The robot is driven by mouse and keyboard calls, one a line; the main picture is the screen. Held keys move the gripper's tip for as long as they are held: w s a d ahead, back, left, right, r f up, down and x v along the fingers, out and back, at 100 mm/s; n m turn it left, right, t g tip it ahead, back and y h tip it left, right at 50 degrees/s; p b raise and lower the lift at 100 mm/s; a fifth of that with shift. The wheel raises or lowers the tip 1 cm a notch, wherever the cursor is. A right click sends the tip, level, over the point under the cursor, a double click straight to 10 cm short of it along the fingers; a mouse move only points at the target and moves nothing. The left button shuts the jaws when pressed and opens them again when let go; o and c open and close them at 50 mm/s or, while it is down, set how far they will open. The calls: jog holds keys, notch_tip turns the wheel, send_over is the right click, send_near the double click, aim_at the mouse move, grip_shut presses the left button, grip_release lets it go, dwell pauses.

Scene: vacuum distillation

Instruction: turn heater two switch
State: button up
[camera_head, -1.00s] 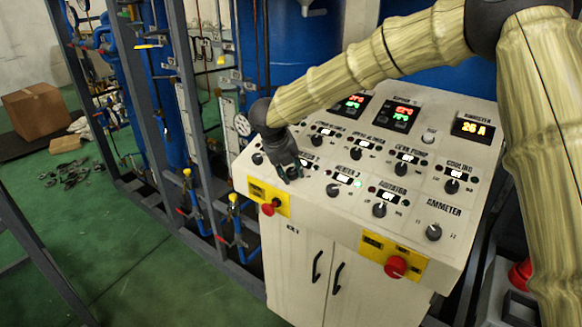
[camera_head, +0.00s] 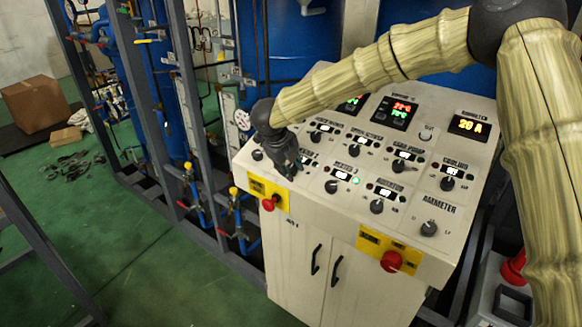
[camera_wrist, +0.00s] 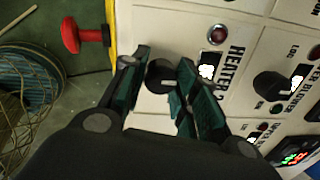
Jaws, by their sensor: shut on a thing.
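The heater two switch (camera_wrist: 160,77) is a black round knob with a pale pointer mark, beside the printed "HEATER 2" label (camera_wrist: 232,75) in the wrist view. My gripper (camera_wrist: 158,82) has its green-padded fingers on either side of this knob and is shut on it. In the head view my gripper (camera_head: 292,172) points down at the left part of the sloped panel (camera_head: 452,210) and hides most of the switch. A dim reddish lamp (camera_wrist: 217,34) sits near the label.
A similar knob (camera_head: 331,187) with a lit green lamp (camera_head: 356,181) is just right of my gripper. Other knobs and displays fill the panel. Red stop buttons (camera_head: 391,262) (camera_head: 268,204) project from its front edge. A metal frame (camera_head: 190,90) stands at left.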

jog(key=shift+r, duration=0.15)
jog(key=o, duration=1)
jog(key=shift+w+a, duration=0.1)
jog(key=shift+a, duration=0.05)
jog(key=shift+o, duration=0.2)
jog(key=v, duration=1.2)
